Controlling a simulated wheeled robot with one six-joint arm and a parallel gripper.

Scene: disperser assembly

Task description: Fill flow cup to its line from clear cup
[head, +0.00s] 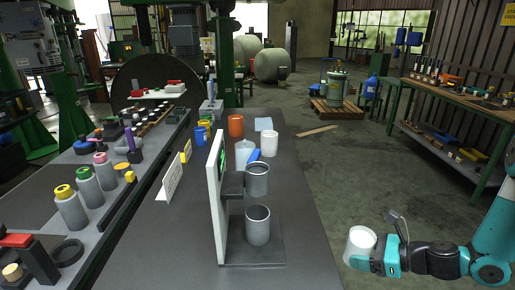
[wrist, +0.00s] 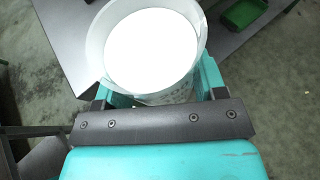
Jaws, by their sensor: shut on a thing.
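My gripper (head: 374,262) is shut on the clear cup (head: 360,243), off the right side of the bench. In the wrist view the clear cup (wrist: 102,38) sits between the fingers (wrist: 157,88), seen from above, with white liquid (wrist: 150,45) inside. It looks roughly upright. The flow cup appears to be the upper grey metal cup (head: 257,182), held on a bracket of a white upright stand (head: 217,200). A similar grey cup (head: 257,228) stands below it on the stand's base. The insides and fill line of the flow cup cannot be made out.
Behind the stand are a white cup (head: 269,144), a clear bottle (head: 244,153) with a blue item beside it, and red (head: 236,126) and blue (head: 201,136) cups. The bench's (head: 315,235) right part is bare. Open floor lies between bench and right-hand shelf table (head: 470,107).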

